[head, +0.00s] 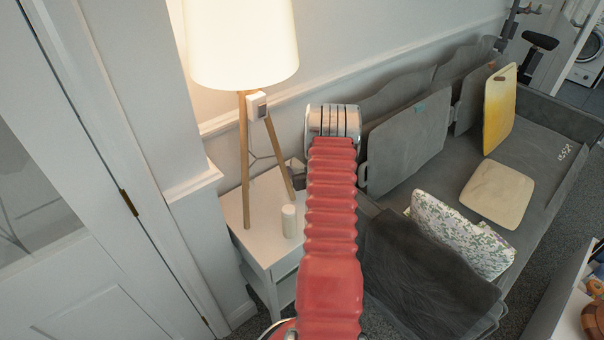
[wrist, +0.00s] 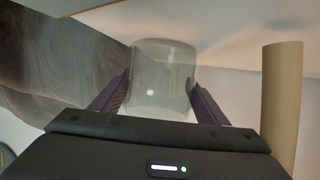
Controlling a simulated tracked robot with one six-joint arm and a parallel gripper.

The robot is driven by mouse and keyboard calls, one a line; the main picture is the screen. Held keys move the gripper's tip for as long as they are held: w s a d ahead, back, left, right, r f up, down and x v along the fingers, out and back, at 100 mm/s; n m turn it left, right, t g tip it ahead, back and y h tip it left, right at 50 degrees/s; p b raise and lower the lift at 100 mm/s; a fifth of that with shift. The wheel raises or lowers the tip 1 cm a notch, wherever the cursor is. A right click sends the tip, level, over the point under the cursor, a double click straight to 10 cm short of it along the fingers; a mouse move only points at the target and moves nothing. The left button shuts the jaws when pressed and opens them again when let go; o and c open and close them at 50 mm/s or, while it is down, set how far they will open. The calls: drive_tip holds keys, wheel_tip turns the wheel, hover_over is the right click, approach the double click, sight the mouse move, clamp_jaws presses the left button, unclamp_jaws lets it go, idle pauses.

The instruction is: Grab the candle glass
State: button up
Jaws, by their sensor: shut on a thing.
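The candle glass (wrist: 163,92), a clear greyish cylinder, is in the middle of the wrist view. My gripper (wrist: 160,76) is shut on it, with one dark finger against each side.
A lamp (head: 243,45) with wooden legs stands on the side table; one leg (wrist: 282,100) is close right of the glass in the wrist view. A grey sofa (head: 535,150) with several cushions, one yellow (head: 498,110), is at right. A wall is behind.

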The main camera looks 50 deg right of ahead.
drive_tip(key=shift+r, duration=0.15)
wheel_tip(320, 180, up, 10)
idle(0.7)
idle(0.6)
